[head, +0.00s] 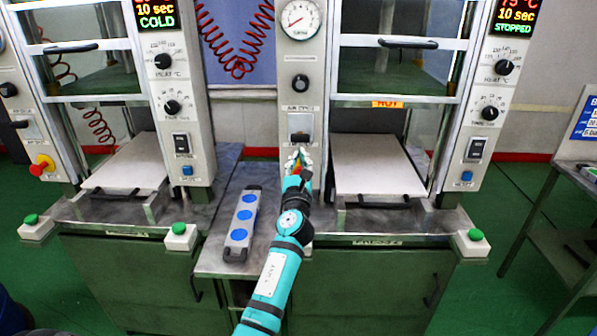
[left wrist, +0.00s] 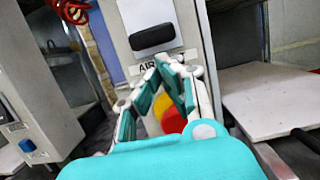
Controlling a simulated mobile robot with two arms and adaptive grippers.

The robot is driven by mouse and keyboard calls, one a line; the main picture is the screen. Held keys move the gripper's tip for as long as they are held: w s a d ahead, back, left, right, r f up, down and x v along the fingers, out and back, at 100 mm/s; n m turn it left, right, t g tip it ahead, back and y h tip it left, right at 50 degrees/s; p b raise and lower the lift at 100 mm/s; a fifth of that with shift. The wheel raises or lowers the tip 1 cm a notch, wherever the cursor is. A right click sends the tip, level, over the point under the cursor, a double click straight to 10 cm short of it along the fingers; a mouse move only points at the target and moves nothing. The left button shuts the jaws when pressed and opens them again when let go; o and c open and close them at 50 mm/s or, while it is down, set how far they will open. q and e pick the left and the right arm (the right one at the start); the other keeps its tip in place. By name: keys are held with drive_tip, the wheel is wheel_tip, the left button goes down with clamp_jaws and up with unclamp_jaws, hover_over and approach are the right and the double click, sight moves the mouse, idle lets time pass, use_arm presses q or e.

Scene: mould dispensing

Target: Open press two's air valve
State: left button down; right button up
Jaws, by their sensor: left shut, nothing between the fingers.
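The centre column (head: 299,90) beside the right press carries a pale valve plate (head: 300,122) with a dark handle at its lower part. In the left wrist view the black handle (left wrist: 152,38) lies crosswise above a label beginning "AIR". My left gripper (head: 299,155) is just below this plate in the head view. In the left wrist view its fingertips (left wrist: 166,62) meet just below the handle, partly over the label. The fingers are shut with nothing between them. Whether they touch the column is unclear. My right gripper is not in view.
A red and yellow emergency button (left wrist: 172,118) shows between my finger linkages. A grey bar with blue discs (head: 242,222) lies on the bench left of my arm. White plates (head: 375,165) lie at both presses. Green buttons (head: 475,235) stand along the front.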

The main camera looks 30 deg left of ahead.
sight(299, 138)
use_arm(q)
drive_tip(key=shift+w+a+r, duration=0.15)
drive_tip(key=shift+w+a, duration=0.2)
drive_tip(key=shift+w, duration=0.2)
wheel_tip(299, 138, up, 5)
drive_tip(key=p, duration=0.5)
